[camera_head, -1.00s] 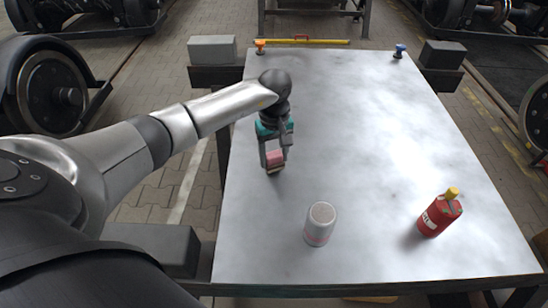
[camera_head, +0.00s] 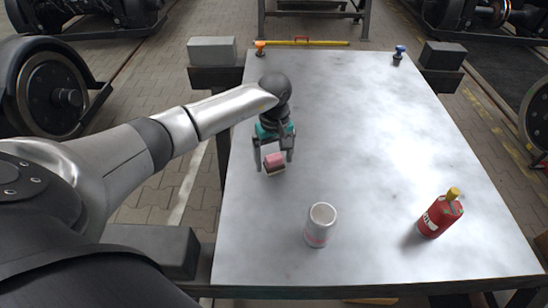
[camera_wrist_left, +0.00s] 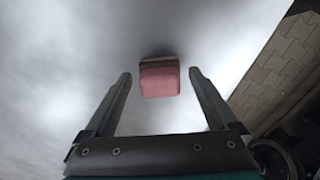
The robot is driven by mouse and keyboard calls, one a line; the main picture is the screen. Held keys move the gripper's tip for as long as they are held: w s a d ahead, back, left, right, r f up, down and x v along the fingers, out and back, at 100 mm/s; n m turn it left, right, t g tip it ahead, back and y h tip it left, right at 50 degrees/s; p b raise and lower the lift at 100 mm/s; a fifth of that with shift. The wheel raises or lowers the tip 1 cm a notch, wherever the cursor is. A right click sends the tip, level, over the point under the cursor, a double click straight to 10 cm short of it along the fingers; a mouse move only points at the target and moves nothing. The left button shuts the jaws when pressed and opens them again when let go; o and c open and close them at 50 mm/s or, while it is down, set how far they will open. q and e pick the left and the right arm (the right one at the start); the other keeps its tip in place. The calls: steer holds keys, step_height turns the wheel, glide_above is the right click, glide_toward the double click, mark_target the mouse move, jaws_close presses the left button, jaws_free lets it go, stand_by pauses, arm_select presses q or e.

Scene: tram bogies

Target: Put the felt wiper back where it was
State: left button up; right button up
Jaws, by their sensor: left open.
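The felt wiper (camera_head: 274,163), a small block with a pink top and a brown and pale lower layer, stands on the left part of the metal table (camera_head: 350,140). It also shows in the left wrist view (camera_wrist_left: 159,80), between and just beyond the fingertips. My left gripper (camera_head: 273,160) is open around the wiper, with a gap on both sides in the wrist view (camera_wrist_left: 161,76). My right gripper is not in view.
A pale cylindrical can (camera_head: 320,226) stands near the table's front edge. An orange item (camera_head: 260,48) and a blue item (camera_head: 399,52) are at the far corners. The table's middle is clear.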

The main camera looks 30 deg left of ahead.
mark_target(274, 157)
arm_select(q)
steer(key=shift+r, duration=0.35)
step_height(274, 157, up, 12)
steer(key=p, duration=0.1)
steer(key=shift+f+p, duration=0.2)
steer(key=shift+p, duration=0.15)
